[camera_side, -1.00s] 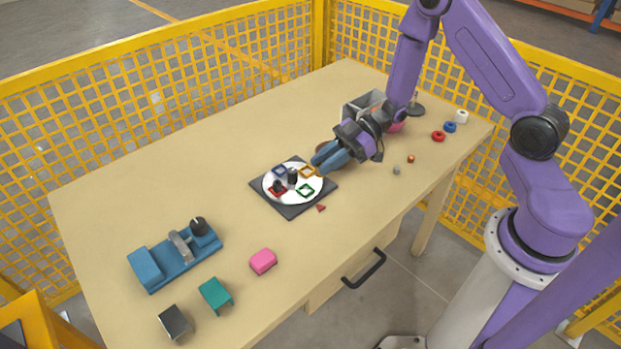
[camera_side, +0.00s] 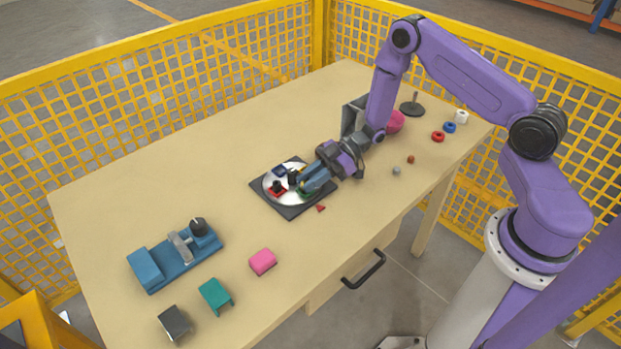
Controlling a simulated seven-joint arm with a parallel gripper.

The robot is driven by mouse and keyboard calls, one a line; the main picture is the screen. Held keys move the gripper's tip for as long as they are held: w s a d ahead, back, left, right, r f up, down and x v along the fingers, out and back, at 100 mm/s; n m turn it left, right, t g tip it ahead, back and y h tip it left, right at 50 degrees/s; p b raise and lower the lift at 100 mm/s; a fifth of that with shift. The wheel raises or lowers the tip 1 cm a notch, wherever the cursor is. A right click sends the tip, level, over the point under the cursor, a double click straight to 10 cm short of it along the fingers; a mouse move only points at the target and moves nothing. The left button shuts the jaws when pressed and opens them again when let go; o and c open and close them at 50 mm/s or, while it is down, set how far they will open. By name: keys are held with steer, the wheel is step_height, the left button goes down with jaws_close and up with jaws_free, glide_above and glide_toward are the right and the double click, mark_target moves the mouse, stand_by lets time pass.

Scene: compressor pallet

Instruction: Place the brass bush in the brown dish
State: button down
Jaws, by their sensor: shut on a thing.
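My gripper (camera_side: 302,182) has blue fingers and reaches in from the right, low over the white round plate (camera_side: 271,193). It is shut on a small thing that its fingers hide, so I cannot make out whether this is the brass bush. The plate lies on a dark square base (camera_side: 289,211). Blue (camera_side: 279,171), red (camera_side: 277,190) and green (camera_side: 304,194) markers show on the plate, the green one partly covered by the fingers. A black upright piece (camera_side: 293,178) stands by the fingertips. I cannot pick out the brown dish; my gripper and wrist cover the area behind them.
A blue fixture (camera_side: 173,262), pink block (camera_side: 263,261), teal block (camera_side: 215,295) and dark block (camera_side: 175,323) lie front left. A red wedge (camera_side: 321,208) is near the base. A grey bin (camera_side: 352,116), pink ball (camera_side: 396,121), dark stand (camera_side: 412,108) and small brown piece (camera_side: 410,159) are right.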

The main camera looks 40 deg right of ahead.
steer(key=shift+f, duration=0.15)
steer(key=c, duration=1)
jaws_free()
steer(key=v, duration=1.2)
steer(key=w+a+r+m+t+h, duration=0.1)
steer(key=a+r+t+h, duration=0.2)
steer(key=a+r+h, duration=0.65)
steer(key=shift+m+g+h, duration=0.5)
steer(key=shift+m+h, duration=0.15)
steer(key=shift+m, duration=0.25)
steer(key=s+r, duration=0.1)
steer(key=s, duration=0.2)
steer(key=s+r, duration=0.2)
steer(key=s, duration=0.1)
steer(key=s+a+r, duration=0.1)
steer(key=s+r, duration=0.1)
steer(key=s, duration=0.2)
steer(key=shift+s, duration=0.1)
steer(key=s+d+g, duration=0.1)
steer(key=s, duration=0.5)
steer(key=s+d+r+g+h, duration=0.1)
steer(key=s+g, duration=0.1)
steer(key=s, duration=0.4)
steer(key=s+d+r+g, duration=0.1)
steer(key=s, duration=0.5)
steer(key=shift+s+d+r+g+h, duration=0.25)
steer(key=shift+s+d+g+h, duration=0.05)
steer(key=shift+s+g+h, duration=0.1)
steer(key=shift+c, duration=0.9)
